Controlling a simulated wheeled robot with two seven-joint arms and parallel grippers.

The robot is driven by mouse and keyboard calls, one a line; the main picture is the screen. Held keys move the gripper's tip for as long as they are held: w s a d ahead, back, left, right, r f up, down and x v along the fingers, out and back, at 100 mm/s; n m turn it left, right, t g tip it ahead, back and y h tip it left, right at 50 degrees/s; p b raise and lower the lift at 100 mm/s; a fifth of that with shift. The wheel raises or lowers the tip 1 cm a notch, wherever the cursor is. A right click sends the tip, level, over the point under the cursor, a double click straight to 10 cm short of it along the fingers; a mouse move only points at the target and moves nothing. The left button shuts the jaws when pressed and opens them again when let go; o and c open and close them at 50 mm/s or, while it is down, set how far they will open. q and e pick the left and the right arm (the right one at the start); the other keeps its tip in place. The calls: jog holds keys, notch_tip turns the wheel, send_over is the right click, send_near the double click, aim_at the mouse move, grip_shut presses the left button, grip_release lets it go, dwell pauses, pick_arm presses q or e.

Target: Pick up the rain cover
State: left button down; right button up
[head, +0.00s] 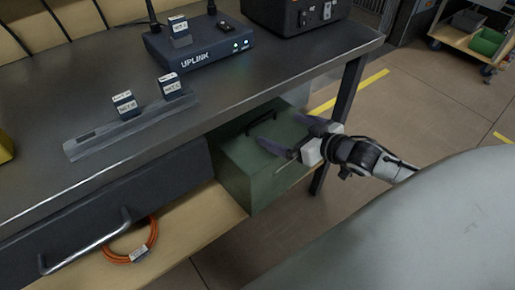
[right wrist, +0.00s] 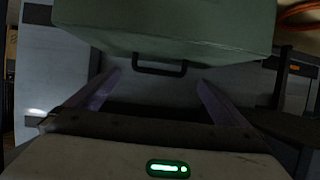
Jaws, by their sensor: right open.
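The rain cover appears to be the green box-shaped cover (head: 240,165) with a black handle (head: 261,122) on top, standing on the wooden lower shelf under the table. In the right wrist view the green cover (right wrist: 165,30) fills the top, with its black handle (right wrist: 158,68) near the middle. My right gripper (head: 284,130) is open and empty at the right side of the cover, its fingers pointing toward the handle. In the right wrist view the handle lies between and just beyond the fingertips (right wrist: 158,79), with no contact visible. My left gripper is not in view.
The dark tabletop (head: 230,90) overhangs the cover's back part. A table leg (head: 347,95) stands close behind my right gripper. A drawer (head: 100,215) and an orange cable coil (head: 133,242) are to the left. An uplink box (head: 200,45) and a slotted rail (head: 130,125) are on top.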

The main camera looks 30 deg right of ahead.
aim_at(265, 130)
jog(key=b+x, duration=0.1)
jog(key=x, duration=0.2)
jog(key=shift+w+f, duration=0.15)
jog(key=shift+b+x, duration=1.3)
jog(key=shift+x, duration=1.25)
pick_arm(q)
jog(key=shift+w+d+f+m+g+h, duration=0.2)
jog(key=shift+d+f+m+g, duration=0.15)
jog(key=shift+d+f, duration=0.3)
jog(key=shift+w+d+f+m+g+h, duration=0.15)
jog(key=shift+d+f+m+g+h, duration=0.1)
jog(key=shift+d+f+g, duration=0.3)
pick_arm(e)
jog(key=shift+w, duration=0.1)
jog(key=shift+r, duration=0.25)
jog(key=c, duration=1.3)
jog(key=shift+a+r, duration=0.1)
jog(key=shift+c, duration=1.4)
jog(key=shift+r, duration=0.1)
